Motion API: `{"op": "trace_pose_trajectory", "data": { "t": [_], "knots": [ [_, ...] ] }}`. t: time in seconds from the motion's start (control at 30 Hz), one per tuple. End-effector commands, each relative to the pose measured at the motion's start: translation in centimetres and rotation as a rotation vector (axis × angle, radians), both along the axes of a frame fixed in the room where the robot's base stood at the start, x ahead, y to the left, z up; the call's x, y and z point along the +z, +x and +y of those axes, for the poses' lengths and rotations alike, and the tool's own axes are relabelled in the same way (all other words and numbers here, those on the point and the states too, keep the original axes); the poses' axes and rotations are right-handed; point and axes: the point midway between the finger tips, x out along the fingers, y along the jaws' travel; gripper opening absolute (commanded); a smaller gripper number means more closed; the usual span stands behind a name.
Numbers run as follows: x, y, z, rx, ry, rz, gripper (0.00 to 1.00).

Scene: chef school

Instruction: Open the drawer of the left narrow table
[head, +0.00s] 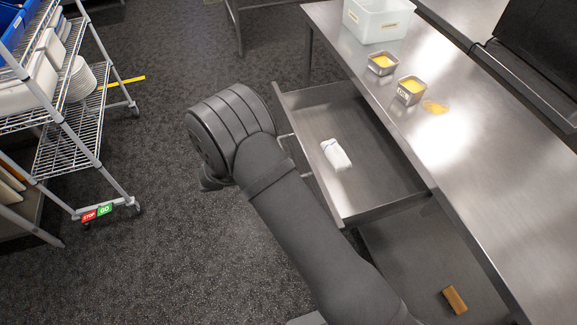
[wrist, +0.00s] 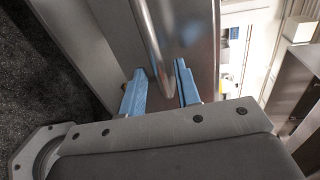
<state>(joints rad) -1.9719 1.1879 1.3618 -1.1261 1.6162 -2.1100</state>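The drawer (head: 385,160) of the steel table is pulled well out in the head view, with a folded white cloth (head: 336,154) lying inside. Its bar handle (head: 292,150) is on the drawer front, partly hidden by my arm. In the wrist view, the bar handle (wrist: 152,40) runs down between the two blue fingertips of my gripper (wrist: 160,86). In the head view, the fingers are hidden behind my wrist.
The steel tabletop (head: 480,150) holds a white bin (head: 378,22) and two small pans of yellow food (head: 382,64) (head: 411,90). A brown block (head: 454,299) lies on the lower shelf. A wire rack (head: 75,140) stands left. The floor (head: 180,255) between is clear.

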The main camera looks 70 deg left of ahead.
Motion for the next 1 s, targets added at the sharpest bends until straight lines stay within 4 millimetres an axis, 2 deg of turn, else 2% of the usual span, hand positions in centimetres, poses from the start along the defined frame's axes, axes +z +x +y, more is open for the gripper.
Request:
{"op": "trace_pose_trajectory", "data": {
  "t": [0.3,0.5,0.7,1.0],
  "knots": [
    [1.6,-7.8,0.0,0.004,0.003,0.002,0.3],
    [2.4,-12.0,0.0,0.003,0.003,0.002,0.3],
    [2.9,-14.3,0.0,0.001,0.0,0.002,0.3],
    [3.1,-14.9,0.0,-0.001,0.0,0.0,0.3]
  ]
}}
